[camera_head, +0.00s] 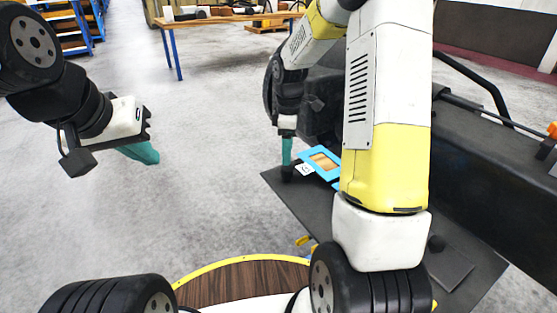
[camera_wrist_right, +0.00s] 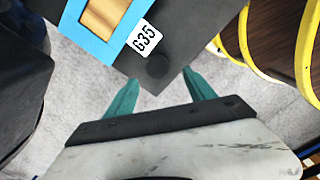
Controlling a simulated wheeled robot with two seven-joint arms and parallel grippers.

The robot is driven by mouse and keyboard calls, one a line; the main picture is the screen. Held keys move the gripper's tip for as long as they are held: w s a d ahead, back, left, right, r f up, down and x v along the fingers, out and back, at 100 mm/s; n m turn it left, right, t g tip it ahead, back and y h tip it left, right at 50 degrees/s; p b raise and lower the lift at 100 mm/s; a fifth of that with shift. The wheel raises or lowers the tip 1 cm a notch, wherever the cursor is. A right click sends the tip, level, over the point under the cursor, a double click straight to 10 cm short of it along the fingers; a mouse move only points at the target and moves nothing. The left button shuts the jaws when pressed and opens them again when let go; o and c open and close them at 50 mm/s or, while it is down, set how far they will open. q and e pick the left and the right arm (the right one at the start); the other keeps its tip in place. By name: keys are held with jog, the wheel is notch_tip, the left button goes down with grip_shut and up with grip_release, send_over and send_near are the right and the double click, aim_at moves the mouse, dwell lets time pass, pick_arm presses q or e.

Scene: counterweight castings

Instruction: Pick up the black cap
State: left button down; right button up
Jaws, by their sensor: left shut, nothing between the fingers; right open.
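A black cap (camera_wrist_right: 157,66) sits near the corner of a dark grey plate (camera_wrist_right: 178,22); it is low in contrast against that surface. In the head view the small dark cap (camera_head: 287,173) shows directly below my right gripper (camera_head: 287,158). In the right wrist view my right gripper (camera_wrist_right: 158,77) has its teal fingers spread, with the cap between and just beyond the tips; I cannot tell whether they touch it. My left gripper (camera_head: 147,153) is shut and empty, over open floor at the left.
A blue frame with a tan inside (camera_head: 320,162) lies beside the cap, with a white label (camera_wrist_right: 141,39) at its corner. A dark machine body (camera_head: 480,160) stands at right. A small black knob (camera_head: 436,243) is farther right on the plate. A table (camera_head: 230,18) stands far back.

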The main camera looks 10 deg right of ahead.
aim_at(287, 168)
jog(key=f, duration=0.8)
jog(key=shift+w+f, duration=0.2)
jog(key=shift+w, duration=0.05)
jog(key=c, duration=1.2)
jog(key=shift+r, duration=0.15)
